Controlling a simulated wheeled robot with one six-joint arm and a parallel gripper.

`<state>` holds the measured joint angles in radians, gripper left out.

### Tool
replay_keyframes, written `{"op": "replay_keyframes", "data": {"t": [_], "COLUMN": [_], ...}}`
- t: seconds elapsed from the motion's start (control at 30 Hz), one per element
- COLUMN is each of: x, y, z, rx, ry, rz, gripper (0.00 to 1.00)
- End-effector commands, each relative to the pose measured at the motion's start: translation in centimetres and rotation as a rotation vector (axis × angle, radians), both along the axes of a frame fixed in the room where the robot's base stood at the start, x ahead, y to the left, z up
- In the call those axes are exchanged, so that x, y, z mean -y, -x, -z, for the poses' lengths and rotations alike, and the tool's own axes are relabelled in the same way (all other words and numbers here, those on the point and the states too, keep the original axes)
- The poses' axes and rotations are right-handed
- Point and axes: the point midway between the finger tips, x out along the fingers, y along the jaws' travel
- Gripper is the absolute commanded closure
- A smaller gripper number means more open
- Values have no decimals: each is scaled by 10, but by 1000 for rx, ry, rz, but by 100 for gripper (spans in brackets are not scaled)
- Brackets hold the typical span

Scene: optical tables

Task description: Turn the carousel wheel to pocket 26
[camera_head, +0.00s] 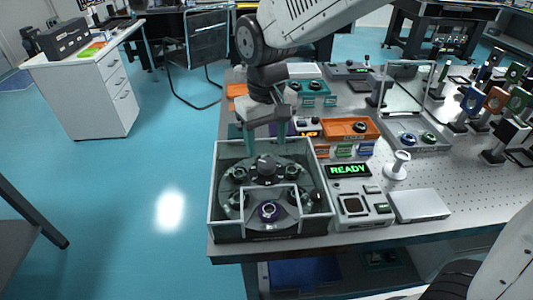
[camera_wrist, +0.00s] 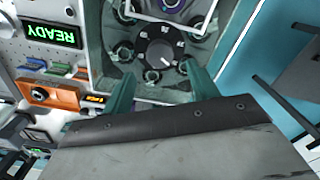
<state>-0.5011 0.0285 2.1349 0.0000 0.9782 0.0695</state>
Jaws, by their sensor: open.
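The carousel (camera_head: 268,188) is a dark round wheel with several pockets around its rim. It sits in a grey open-topped box (camera_head: 268,236) at the table's near left corner. A black knob (camera_head: 265,165) with white marks stands at its centre; it also shows in the wrist view (camera_wrist: 158,46), with a white pointer line. The marks are too small to read as pocket numbers. My gripper (camera_head: 266,140) has two green fingers, open and empty, above the back of the box. In the wrist view my gripper (camera_wrist: 158,74) points toward the knob, with the fingers apart on either side below it.
A green READY display (camera_head: 348,171) and a control unit (camera_head: 357,206) stand right of the box. An orange tray (camera_head: 350,128) is behind. A white post (camera_head: 398,165) and a flat silver box (camera_head: 418,205) are farther right. The box walls surround the wheel.

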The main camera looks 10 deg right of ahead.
Motion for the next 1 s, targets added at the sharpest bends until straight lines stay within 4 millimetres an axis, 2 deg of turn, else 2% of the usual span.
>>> {"op": "replay_keyframes", "data": {"t": [0.1, 0.3, 0.67, 0.77, 0.8, 0.9, 1.0], "x": [0, 1, 2, 2, 2, 3, 2], "y": [1, 0, 0, 0, 0, 0, 0], "z": [21, 46, 52, 52, 52, 52, 52], "rx": [-3, -2, 0, 0, 0, 0, 0], "ry": [1, 1, 0, 0, 0, 0, 0], "rz": [-1, 1, 3, 3, 3, 3, 2], "gripper": [41, 41, 41, 66, 77, 100, 100]}}
